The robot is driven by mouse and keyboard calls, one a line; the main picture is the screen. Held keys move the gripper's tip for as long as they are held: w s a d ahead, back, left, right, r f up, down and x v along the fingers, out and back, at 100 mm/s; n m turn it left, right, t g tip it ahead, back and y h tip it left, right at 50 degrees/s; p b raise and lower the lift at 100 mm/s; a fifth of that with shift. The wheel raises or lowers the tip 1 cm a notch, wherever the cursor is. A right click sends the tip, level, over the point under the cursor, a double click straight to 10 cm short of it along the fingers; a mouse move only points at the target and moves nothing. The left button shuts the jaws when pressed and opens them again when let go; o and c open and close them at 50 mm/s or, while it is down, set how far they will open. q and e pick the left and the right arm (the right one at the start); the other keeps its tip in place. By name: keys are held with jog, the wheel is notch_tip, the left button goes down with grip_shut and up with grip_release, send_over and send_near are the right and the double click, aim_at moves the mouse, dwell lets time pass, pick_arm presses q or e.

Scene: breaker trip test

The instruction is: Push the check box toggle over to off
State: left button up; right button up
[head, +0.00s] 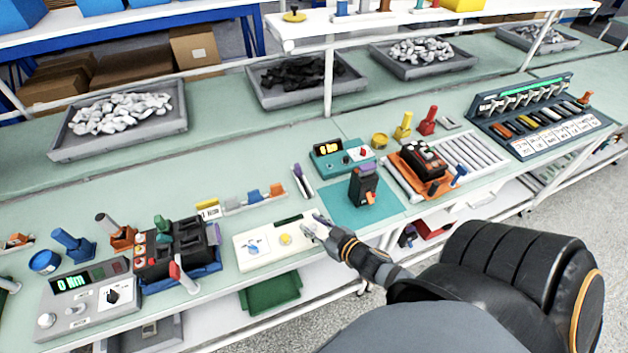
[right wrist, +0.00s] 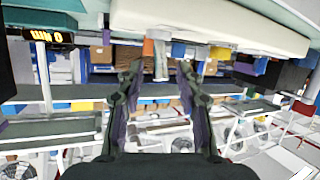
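The likely check box is a teal box (head: 343,156) with a lit yellow display, a grey knob and a red-and-white control, at the back of the bench in the head view. Which part is its toggle, and its position, are too small to tell. In front of it a dark breaker (head: 364,186) with an orange part stands on a teal mat (head: 338,212). My right gripper (head: 317,226) is left of the mat, over the right end of a white panel, apart from the box. In the right wrist view its fingers (right wrist: 160,72) are apart, with nothing held. My left gripper is out of view.
The white panel (head: 262,250) has a yellow disc. A purple-handled tool (head: 301,182) stands behind it. An orange fixture (head: 424,172) with a dark device is at the right. A grey meter box (head: 86,302) and another dark device (head: 172,250) are at the left.

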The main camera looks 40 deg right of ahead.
aim_at(314, 227)
notch_tip(314, 227, up, 7)
jog(key=shift+s+a+r, duration=0.1)
jog(key=shift+r, duration=1.2)
